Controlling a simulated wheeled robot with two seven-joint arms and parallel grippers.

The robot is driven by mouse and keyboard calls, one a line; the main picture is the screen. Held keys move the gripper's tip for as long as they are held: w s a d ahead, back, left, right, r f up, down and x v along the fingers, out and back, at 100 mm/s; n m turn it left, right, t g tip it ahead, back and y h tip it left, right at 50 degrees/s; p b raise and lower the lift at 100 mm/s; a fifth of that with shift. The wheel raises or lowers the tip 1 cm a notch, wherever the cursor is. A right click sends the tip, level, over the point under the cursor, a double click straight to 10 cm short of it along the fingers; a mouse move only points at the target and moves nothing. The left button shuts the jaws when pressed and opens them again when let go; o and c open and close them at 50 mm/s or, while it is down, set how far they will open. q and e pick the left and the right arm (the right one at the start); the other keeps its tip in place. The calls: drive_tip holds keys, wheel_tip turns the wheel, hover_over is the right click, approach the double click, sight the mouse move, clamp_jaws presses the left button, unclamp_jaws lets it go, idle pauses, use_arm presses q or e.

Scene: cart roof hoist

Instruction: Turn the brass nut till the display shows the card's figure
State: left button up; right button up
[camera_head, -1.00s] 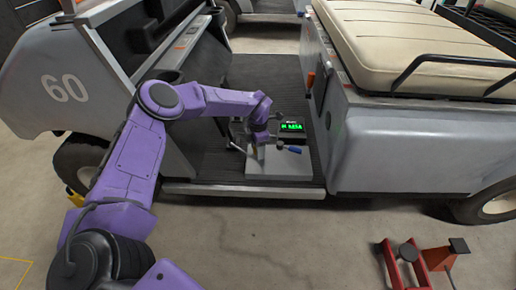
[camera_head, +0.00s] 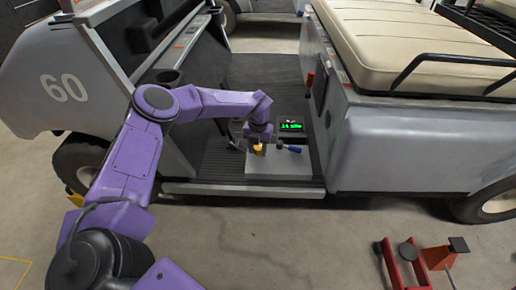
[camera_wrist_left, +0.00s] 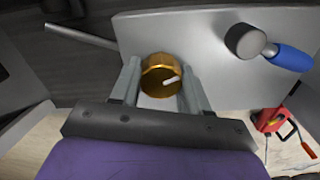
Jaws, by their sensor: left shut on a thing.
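The brass nut (camera_wrist_left: 155,82) is a round gold cap with a pale mark on its face; a bit of it shows yellow in the head view (camera_head: 258,148). It sits on a grey block (camera_head: 280,178) on the cart floor. My left gripper (camera_wrist_left: 160,82) has a finger on each side of the nut and is shut on it; it also shows in the head view (camera_head: 259,140). The display (camera_head: 291,126) behind the block is lit with green figures too small to read surely. I cannot make out the card. My right gripper is out of view.
A blue-handled part with a grey round head (camera_wrist_left: 245,40) is on the block, right of the nut. The cart's seat side (camera_head: 400,150) rises at the right. Red stands (camera_head: 405,268) are on the floor at front right.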

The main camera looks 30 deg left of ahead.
sight(258, 147)
use_arm(q)
drive_tip(key=shift+s+d+f+n, duration=0.1)
drive_tip(key=shift+n, duration=1)
drive_tip(key=o, duration=1)
wheel_tip(258, 147, up, 11)
drive_tip(key=p, duration=0.3)
drive_tip(key=shift+f, duration=0.2)
